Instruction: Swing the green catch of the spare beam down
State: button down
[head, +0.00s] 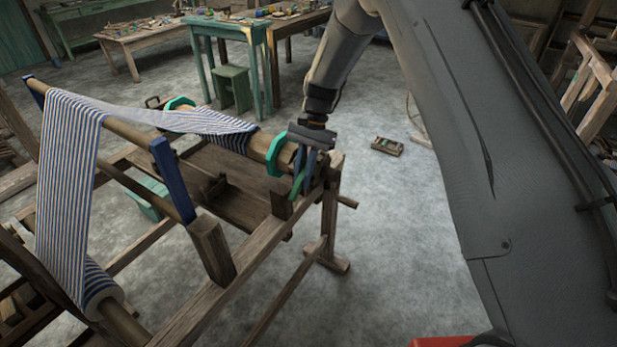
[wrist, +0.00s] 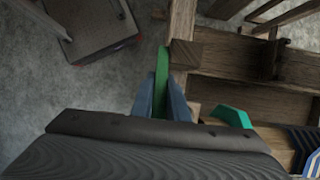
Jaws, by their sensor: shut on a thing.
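The green catch (head: 297,186) is at the near right end of a wooden beam (head: 263,143) on the loom. My gripper (head: 304,165) points down over it, with its blue-grey fingers on either side of the catch. In the wrist view the catch (wrist: 162,82) is a narrow green strip held between the two fingers (wrist: 162,100). It extends past the fingertips beside a wooden post of the frame. My gripper's body hides the rest of the catch in the wrist view.
A teal flange (head: 275,157) sits on the beam just left of my gripper and also shows in the wrist view (wrist: 232,117). Striped cloth (head: 222,130) runs over the beam. The floor (head: 390,220) to the right is mostly clear.

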jog(key=shift+f, duration=0.1)
dwell(0.3)
jog(key=c, duration=1.7)
grip_release()
jog(key=shift+d, duration=0.1)
